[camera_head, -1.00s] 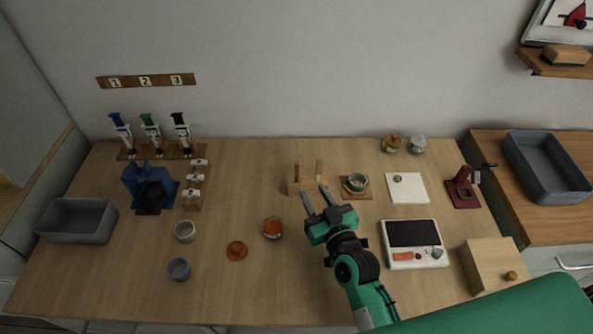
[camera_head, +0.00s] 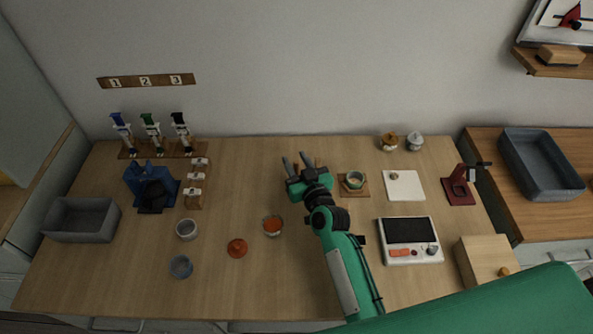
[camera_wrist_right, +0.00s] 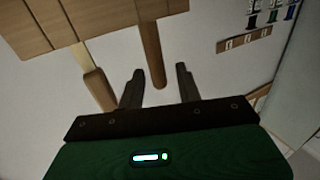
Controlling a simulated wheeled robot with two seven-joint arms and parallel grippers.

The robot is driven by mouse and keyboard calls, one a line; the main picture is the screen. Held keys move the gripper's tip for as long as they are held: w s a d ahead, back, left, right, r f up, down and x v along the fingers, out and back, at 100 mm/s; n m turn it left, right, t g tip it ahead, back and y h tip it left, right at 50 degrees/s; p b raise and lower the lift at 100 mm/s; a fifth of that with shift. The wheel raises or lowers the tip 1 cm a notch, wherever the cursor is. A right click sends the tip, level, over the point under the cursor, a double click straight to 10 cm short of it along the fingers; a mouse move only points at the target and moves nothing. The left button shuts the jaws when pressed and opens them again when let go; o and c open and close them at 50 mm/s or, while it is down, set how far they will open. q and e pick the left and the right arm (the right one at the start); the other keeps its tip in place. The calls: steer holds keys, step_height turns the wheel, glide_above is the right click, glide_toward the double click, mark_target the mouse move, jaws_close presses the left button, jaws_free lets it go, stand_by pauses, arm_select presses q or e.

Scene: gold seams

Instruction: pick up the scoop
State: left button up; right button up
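My right gripper (camera_head: 294,157) is open over the wooden stand at the back middle of the table, its fingers toward the wall. In the right wrist view my right gripper (camera_wrist_right: 159,70) has its two fingers apart, with the rounded end of a wooden handle (camera_wrist_right: 151,48) showing between them. A second wooden handle (camera_wrist_right: 98,90) is outside the fingers at left. One of these may belong to the scoop, but its bowl is not visible and I cannot tell which. In the head view the gripper hides most of the stand. My left gripper is not in view.
Right of the gripper, a small cup (camera_head: 354,180) sits on a wooden coaster. A white board (camera_head: 408,192) and a scale (camera_head: 405,254) are further right.

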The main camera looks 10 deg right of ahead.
jaws_close()
steer(key=shift+r, duration=0.2)
